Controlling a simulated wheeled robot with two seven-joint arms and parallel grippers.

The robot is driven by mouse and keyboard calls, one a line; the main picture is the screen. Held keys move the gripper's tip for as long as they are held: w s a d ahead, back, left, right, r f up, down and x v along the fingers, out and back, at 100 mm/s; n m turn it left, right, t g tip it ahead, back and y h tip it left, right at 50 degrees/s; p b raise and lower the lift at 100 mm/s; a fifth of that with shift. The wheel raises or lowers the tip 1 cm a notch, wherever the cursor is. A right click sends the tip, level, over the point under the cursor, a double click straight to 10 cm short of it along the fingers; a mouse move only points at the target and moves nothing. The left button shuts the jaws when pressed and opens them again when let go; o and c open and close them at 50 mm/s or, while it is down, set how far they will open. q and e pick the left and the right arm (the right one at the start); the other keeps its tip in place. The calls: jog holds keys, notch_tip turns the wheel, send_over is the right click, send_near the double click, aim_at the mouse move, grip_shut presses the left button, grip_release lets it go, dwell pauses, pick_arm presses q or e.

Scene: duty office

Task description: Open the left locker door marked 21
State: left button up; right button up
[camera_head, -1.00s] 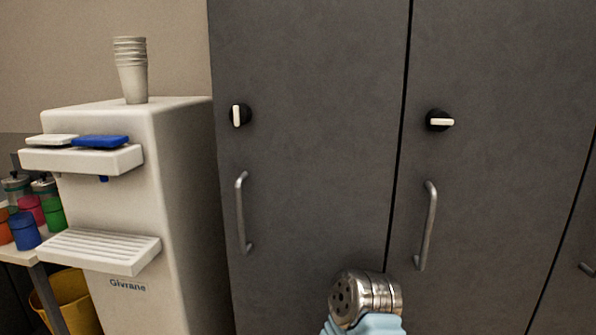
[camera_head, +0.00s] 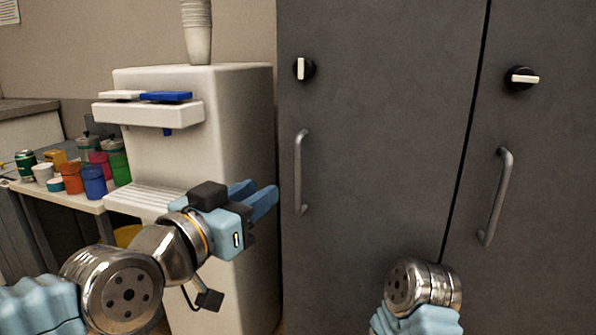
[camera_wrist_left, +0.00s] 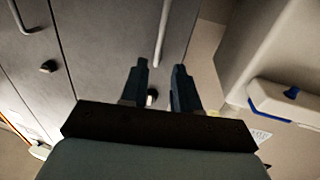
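The left locker door (camera_head: 375,150) is dark grey and shut, with an upright metal bar handle (camera_head: 300,172) and a round black knob with a white grip (camera_head: 303,68) standing vertical. No number 21 is legible. My left gripper (camera_head: 262,193) is left of this handle, in front of the water dispenser, fingers pointing right. Its fingers are apart and empty. In the left wrist view a gap shows between the fingertips (camera_wrist_left: 160,68), with the handle (camera_wrist_left: 162,32) beyond it, not touched. My right gripper is out of view.
The white water dispenser (camera_head: 255,120) stands close left of the locker, cups (camera_head: 197,32) on top. A table with coloured containers (camera_head: 94,182) is farther left. The neighbouring door (camera_head: 550,170) is shut, its knob (camera_head: 521,78) horizontal. Part of my right arm (camera_head: 422,290) shows at the bottom.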

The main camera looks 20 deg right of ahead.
aim_at(297, 170)
pick_arm(q)
jog(key=x, duration=0.6)
jog(key=p+x, duration=0.1)
jog(key=x, duration=0.5)
jog(key=shift+w+d+f, duration=0.2)
jog(key=shift+w+d, duration=0.05)
grip_shut()
